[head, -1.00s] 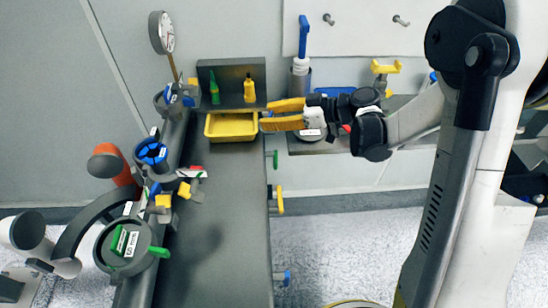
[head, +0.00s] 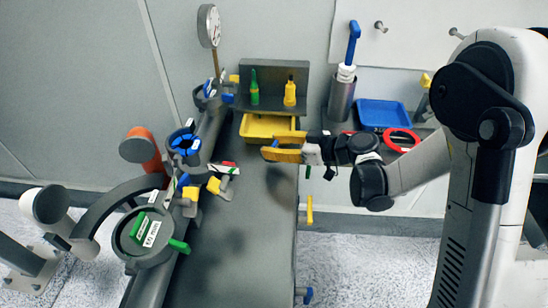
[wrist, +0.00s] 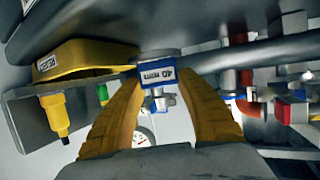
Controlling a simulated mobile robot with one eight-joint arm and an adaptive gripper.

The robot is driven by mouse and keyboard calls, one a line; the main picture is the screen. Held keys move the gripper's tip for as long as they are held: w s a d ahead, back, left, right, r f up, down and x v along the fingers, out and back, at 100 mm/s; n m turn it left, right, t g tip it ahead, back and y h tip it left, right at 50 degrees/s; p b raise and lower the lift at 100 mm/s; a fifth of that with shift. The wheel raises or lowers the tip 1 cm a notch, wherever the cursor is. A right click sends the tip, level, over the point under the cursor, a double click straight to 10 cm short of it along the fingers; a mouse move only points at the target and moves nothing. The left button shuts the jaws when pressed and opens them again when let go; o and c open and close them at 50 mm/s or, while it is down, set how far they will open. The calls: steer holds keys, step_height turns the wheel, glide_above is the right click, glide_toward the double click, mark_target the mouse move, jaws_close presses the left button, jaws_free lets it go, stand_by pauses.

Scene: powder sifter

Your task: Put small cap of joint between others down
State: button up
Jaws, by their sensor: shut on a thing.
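My gripper (head: 276,149) has yellow fingers and hangs over the dark bench, just in front of the yellow tray. It is shut on a small cap with a blue label reading 40 mm; the cap (wrist: 157,75) shows between the fingertips in the wrist view, and only a trace of blue shows in the head view. Other caps show on the pipework at left: a blue one (head: 185,144) on the middle joint and a green-labelled one (head: 150,230) on the large front joint.
A blue tray (head: 382,114) and a red ring (head: 402,140) lie on the right surface. The dark bench (head: 235,235) is clear towards the front.

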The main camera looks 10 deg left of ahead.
step_height(320, 180, down, 4)
steer(key=shift+f+b, duration=0.1)
steer(key=shift+b, duration=0.85)
steer(key=shift+r, duration=0.2)
steer(key=shift+f, duration=0.15)
steer(key=o, duration=1.2)
